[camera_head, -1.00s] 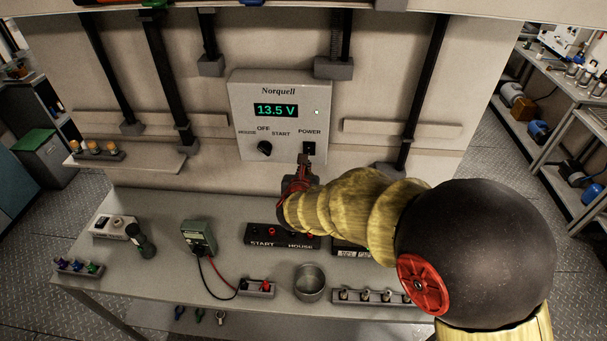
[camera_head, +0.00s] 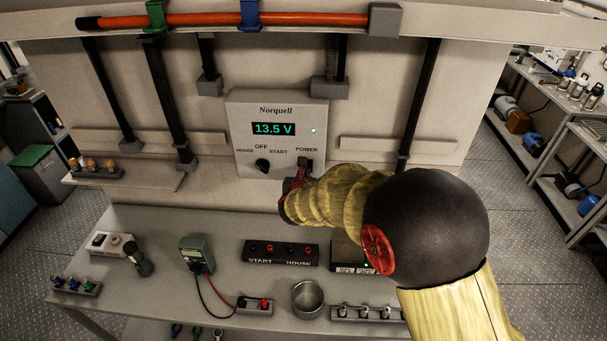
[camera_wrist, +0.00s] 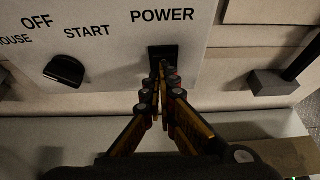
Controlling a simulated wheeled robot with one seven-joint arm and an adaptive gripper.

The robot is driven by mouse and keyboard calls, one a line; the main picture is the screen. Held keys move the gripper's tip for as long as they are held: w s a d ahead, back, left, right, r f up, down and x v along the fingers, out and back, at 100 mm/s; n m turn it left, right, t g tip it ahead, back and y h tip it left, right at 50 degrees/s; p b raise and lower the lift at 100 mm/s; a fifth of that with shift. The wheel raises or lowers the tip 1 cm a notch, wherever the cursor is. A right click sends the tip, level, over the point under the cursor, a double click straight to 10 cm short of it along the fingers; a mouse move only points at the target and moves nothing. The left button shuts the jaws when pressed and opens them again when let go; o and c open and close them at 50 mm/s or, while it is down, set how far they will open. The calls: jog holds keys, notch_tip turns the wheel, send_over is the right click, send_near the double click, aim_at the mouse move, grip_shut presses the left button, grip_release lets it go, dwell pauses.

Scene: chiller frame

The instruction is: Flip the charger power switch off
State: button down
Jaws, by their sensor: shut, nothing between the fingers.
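The charger (camera_head: 277,108) is a grey wall box with a lit display reading 13.5 V and a small white light to its right. Its power switch (camera_wrist: 163,53) is a dark rocker under the word POWER at the lower right of the panel. My gripper (camera_wrist: 162,70) is shut and empty, with its fingertips right at the lower part of the switch. In the head view my gripper (camera_head: 305,165) covers most of the switch. I cannot tell the rocker's tilt or whether the fingertips press on it.
A black selector knob (camera_wrist: 64,71) is left of the switch; it also shows in the head view (camera_head: 262,165). Below, the bench (camera_head: 150,225) holds a green meter (camera_head: 196,254), a black START/HOUSE terminal block (camera_head: 281,253) and a metal cup (camera_head: 307,299).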

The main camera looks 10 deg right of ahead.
jog(key=shift+w+d+r+g+p, duration=0.1)
jog(key=shift+w+r+g+p, duration=0.25)
jog(key=shift+p, duration=0.4)
jog(key=shift+r+p, duration=0.4)
jog(key=shift+r, duration=0.3)
